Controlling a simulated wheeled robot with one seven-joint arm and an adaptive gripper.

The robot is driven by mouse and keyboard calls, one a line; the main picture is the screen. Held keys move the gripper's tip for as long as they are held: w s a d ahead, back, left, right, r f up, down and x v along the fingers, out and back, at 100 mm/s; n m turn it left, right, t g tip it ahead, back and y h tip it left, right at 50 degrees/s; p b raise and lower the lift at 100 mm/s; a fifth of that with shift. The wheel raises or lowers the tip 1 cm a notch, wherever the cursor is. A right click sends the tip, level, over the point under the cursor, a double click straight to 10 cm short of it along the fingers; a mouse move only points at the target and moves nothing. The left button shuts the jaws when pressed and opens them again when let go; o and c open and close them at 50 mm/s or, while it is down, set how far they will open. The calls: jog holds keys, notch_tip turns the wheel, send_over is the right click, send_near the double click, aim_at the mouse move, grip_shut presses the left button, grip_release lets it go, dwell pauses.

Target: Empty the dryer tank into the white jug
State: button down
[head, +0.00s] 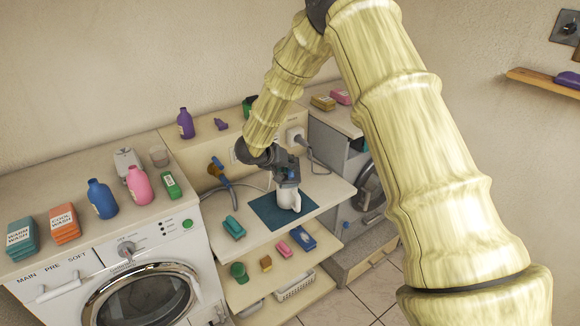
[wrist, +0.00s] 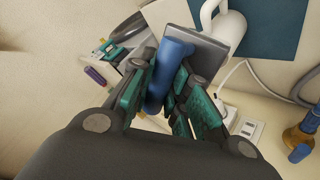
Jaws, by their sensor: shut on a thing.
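My gripper (head: 285,167) is shut on the blue handle of the dryer tank. In the wrist view the blue handle (wrist: 166,76) lies between the green-padded fingers of my gripper (wrist: 168,90). The tank's grey body (wrist: 203,50) extends beyond the handle, towards the white jug (wrist: 224,27). In the head view the white jug (head: 291,201) stands upright on a dark blue mat (head: 266,212), just below my gripper. The tank is mostly hidden there. I cannot tell its exact tilt, whether it touches the jug, or whether water is flowing.
The dryer (head: 366,190) stands right of the shelf unit; the washing machine (head: 140,275) stands left. A teal block (head: 234,227) lies beside the mat. Bottles and boxes crowd the left worktop. A wall socket (head: 295,136) and a grey hose (head: 245,186) are behind the jug.

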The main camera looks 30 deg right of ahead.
jog(key=shift+w+d+r+g, duration=0.25)
jog(key=shift+w+g, duration=0.15)
jog(key=shift+w, duration=0.15)
dwell(1.6)
jog(key=shift+w+y, duration=0.2)
jog(key=shift+y, duration=0.1)
jog(key=shift+w+d+r+n+g, duration=0.15)
jog(key=shift+w+d+n+g, duration=0.1)
jog(key=shift+w+n+g, duration=0.25)
dwell(1.7)
jog(key=shift+w+d+g+y, duration=0.1)
jog(key=shift+w+g+y, duration=0.2)
jog(key=shift+w+d, duration=0.1)
jog(key=shift+w, duration=0.25)
dwell(0.6)
jog(key=shift+w+d+g, duration=0.1)
jog(key=shift+w+g, duration=0.05)
jog(key=shift+g, duration=0.25)
jog(key=shift+w+d+g+y, duration=0.15)
jog(key=shift+w+g+y, duration=0.15)
jog(key=shift+w, duration=0.15)
dwell(0.3)
jog(key=shift+s, duration=0.1)
